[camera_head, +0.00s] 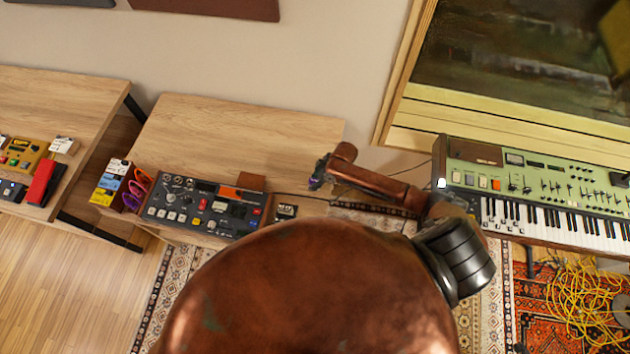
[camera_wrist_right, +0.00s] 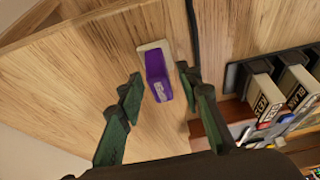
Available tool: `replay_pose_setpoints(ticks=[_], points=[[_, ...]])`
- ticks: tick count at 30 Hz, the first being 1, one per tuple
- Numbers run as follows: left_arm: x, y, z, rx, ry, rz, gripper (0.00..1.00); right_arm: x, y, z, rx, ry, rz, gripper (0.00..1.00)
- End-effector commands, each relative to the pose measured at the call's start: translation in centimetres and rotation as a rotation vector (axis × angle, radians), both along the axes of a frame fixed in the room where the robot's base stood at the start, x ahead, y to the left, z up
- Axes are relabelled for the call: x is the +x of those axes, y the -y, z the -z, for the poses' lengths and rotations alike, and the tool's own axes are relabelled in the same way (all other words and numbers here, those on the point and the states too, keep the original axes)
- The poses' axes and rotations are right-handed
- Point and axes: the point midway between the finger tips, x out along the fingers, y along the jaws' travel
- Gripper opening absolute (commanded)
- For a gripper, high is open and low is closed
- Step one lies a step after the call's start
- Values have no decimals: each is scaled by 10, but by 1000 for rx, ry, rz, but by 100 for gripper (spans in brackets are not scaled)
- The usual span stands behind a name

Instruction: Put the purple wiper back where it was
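The purple wiper (camera_wrist_right: 158,80) has a pale base edge and rests against a pale wood surface, in the middle of the right wrist view. My right gripper (camera_wrist_right: 159,76) is open, with one green finger on each side of it. A gap shows between the left finger and the wiper; I cannot tell whether the right finger touches it. In the head view my right gripper (camera_head: 318,176) is small and dark, at the right edge of the middle wooden table (camera_head: 235,125). A small purple patch shows there, too small to make out. My left gripper is not in view.
A green keyboard (camera_head: 545,190) is at the right.

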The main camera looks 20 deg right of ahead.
Motion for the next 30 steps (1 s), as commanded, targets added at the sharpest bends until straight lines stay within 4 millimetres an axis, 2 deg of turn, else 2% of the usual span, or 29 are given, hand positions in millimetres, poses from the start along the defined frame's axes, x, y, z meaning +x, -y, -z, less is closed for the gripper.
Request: replay_pose_setpoints(ticks=[5,8,21,25,30], points=[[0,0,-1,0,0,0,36,-1,1,-5,-1,1,-1,33],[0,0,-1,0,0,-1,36,-3,6,-16,-2,2,-1,33],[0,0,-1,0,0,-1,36,-23,31,-95,-2,2,-1,33],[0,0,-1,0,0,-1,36,-26,35,-107,0,0,-1,33],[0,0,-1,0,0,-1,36,-28,37,-113,1,-1,0,33]])
